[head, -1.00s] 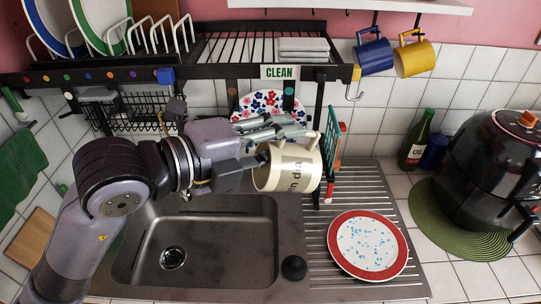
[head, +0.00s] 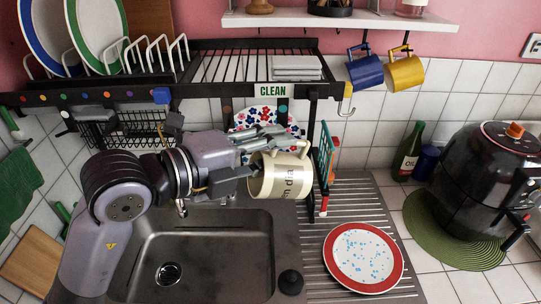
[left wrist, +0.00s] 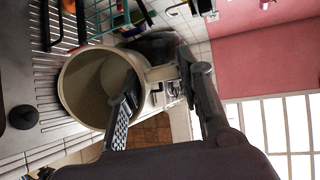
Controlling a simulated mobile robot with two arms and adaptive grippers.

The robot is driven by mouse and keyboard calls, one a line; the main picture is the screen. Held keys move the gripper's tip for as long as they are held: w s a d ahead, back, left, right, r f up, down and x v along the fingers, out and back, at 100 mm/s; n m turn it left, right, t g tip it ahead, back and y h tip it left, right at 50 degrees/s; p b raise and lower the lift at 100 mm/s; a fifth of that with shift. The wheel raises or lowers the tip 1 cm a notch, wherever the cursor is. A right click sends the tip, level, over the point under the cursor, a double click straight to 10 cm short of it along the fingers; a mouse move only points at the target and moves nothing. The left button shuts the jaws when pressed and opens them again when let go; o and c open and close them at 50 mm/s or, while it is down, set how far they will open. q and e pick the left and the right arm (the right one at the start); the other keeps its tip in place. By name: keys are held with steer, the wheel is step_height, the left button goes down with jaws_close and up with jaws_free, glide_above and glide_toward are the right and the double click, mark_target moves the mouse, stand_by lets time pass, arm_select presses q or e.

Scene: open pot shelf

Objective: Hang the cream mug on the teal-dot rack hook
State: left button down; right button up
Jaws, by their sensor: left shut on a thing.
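The cream mug (head: 278,176), with dark lettering, is held on its side in the air over the right part of the sink and the drainboard edge. My left gripper (head: 262,158) is shut on it from the left. In the left wrist view the mug (left wrist: 84,88) turns its open mouth to the camera. One finger overlaps the mouth; the other is outside, beyond the handle. A teal dot (head: 283,105) shows on a dark piece under the rack (head: 222,90), below the CLEAN sign and above the mug. The shape of its hook cannot be made out. My right gripper is not in view.
A patterned plate (head: 262,119) stands behind my gripper. A teal rack (head: 325,155) stands close right of the mug. A red-rimmed plate (head: 363,258) lies on the drainboard. Blue (head: 365,72) and yellow (head: 405,73) mugs hang under the shelf. A black appliance (head: 485,180) stands right.

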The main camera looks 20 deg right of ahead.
mark_target(284, 127)
arm_select(q)
steer(key=shift+w+d, duration=0.25)
steer(key=shift+w, duration=0.5)
steer(key=shift+w+d, duration=0.25)
steer(key=shift+w, duration=0.8)
steer(key=shift+w+d, duration=0.1)
steer(key=shift+w, duration=0.05)
steer(key=shift+w+d+f+b, duration=0.15)
steer(key=shift+w+d, duration=0.05)
steer(key=shift+w, duration=0.5)
steer(key=shift+w+d+f+b, duration=0.15)
steer(key=shift+w+d, duration=0.05)
steer(key=shift+w, duration=0.5)
steer(key=shift+w+f, duration=0.1)
steer(key=shift+w+d+f+b, duration=0.1)
steer(key=shift+w+f+b, duration=0.2)
steer(key=shift+w, duration=0.2)
